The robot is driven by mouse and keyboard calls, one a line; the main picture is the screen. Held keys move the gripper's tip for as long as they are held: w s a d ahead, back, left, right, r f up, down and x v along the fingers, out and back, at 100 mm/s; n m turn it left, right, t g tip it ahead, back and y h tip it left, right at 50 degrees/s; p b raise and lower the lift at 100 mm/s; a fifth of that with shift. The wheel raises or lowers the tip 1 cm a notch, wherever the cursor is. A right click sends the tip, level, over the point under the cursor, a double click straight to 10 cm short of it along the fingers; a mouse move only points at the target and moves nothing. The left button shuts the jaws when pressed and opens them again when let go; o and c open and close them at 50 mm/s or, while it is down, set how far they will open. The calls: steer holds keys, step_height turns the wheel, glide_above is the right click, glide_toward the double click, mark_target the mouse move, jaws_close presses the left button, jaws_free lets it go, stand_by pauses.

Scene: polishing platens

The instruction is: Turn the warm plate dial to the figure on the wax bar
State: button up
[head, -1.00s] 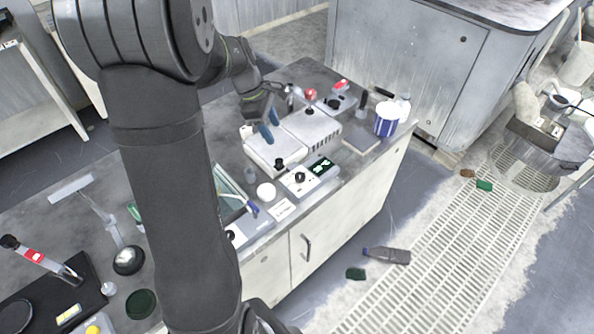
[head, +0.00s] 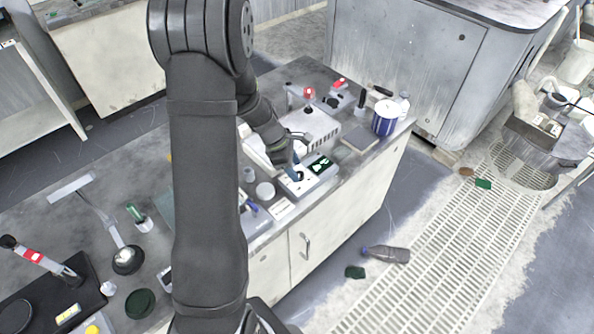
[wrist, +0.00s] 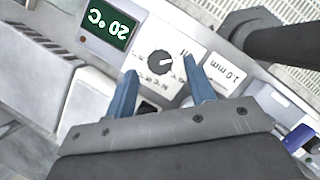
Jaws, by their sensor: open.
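The warm plate dial (wrist: 160,62) is a round black knob on a white panel with printed marks around it. Beside it a green display (wrist: 107,25) reads 20 °C, upside down in the wrist view; it also shows in the head view (head: 320,165). My gripper (wrist: 160,70) is open, its blue fingers on either side of the knob in the picture. I cannot tell whether they touch it. I cannot pick out a wax bar with a readable figure.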

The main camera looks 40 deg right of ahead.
steer(key=shift+x, duration=1.3)
steer(key=shift+c, duration=0.4)
steer(key=c, duration=0.9)
steer(key=shift+m, duration=0.3)
steer(key=m+y, duration=0.1)
steer(key=m, duration=0.1)
steer(key=m+g+y, duration=0.1)
steer(key=m, duration=0.2)
steer(key=shift+w+d+m, duration=0.1)
steer(key=shift+d+m, duration=0.05)
steer(key=shift+m, duration=0.15)
steer(key=m+y, duration=0.2)
steer(key=m, duration=0.3)
steer(key=shift+d, duration=0.15)
steer(key=shift+m, duration=0.4)
